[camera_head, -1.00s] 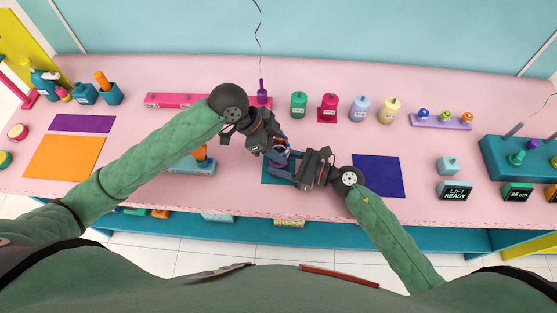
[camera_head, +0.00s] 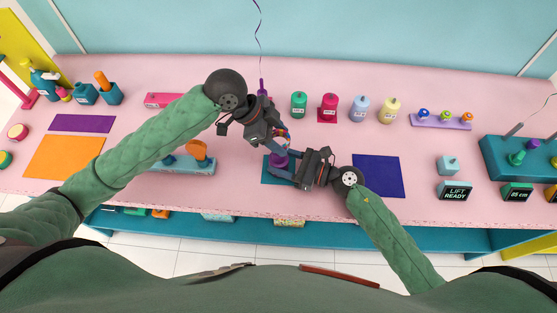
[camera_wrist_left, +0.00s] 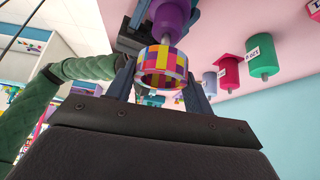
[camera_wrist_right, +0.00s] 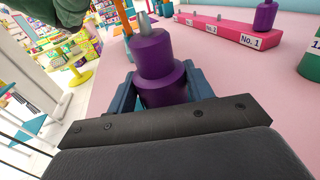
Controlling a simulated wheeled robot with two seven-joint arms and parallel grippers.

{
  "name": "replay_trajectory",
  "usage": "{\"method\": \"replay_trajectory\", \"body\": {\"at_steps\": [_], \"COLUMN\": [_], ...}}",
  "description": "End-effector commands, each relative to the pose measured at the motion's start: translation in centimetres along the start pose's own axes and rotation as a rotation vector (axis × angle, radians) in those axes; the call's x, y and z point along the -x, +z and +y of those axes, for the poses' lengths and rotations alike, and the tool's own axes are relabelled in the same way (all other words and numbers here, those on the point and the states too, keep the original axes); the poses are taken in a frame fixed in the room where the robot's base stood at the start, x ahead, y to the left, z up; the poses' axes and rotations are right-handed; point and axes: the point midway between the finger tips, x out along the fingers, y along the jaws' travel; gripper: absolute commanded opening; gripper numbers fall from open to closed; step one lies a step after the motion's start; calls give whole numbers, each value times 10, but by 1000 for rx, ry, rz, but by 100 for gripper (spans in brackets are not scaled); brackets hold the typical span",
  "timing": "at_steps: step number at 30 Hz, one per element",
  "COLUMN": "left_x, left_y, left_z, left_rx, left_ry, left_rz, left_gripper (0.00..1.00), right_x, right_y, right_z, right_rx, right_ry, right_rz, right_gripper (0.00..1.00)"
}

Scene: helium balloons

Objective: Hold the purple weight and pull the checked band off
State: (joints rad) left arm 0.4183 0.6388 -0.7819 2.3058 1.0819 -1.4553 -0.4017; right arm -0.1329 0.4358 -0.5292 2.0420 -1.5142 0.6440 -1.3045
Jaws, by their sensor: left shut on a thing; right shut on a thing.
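The purple weight (camera_head: 279,160) stands upright over the teal mat in the head view. My right gripper (camera_head: 277,172) is shut around its lower body. In the right wrist view the weight (camera_wrist_right: 158,65) shows a stepped purple body and a grey tip, with no band around it. My left gripper (camera_head: 285,137) is shut on the checked band (camera_wrist_left: 162,68), a ring of coloured squares. The band also shows in the head view (camera_head: 288,137), above and apart from the weight. My left arm hides part of the pink rack.
Green, red, blue and cream weights (camera_head: 360,108) stand in a row behind. A teal stand with an orange knob (camera_head: 197,150) is at left. A dark blue mat (camera_head: 378,176) lies to the right. A purple piece with a ribbon (camera_head: 262,88) stands at the back.

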Motion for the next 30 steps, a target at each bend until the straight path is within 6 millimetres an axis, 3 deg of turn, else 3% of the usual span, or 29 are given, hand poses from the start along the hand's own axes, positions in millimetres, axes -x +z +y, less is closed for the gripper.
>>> {"method": "replay_trajectory", "body": {"at_steps": [30], "left_x": [34], "left_y": [-23], "left_z": [0], "left_rx": [-1], "left_ry": [-1], "left_rz": [0], "left_gripper": [30], "right_x": [0], "right_y": [0], "right_z": [0], "right_rx": [0], "right_ry": [0], "right_rz": [0], "right_gripper": [24]}}
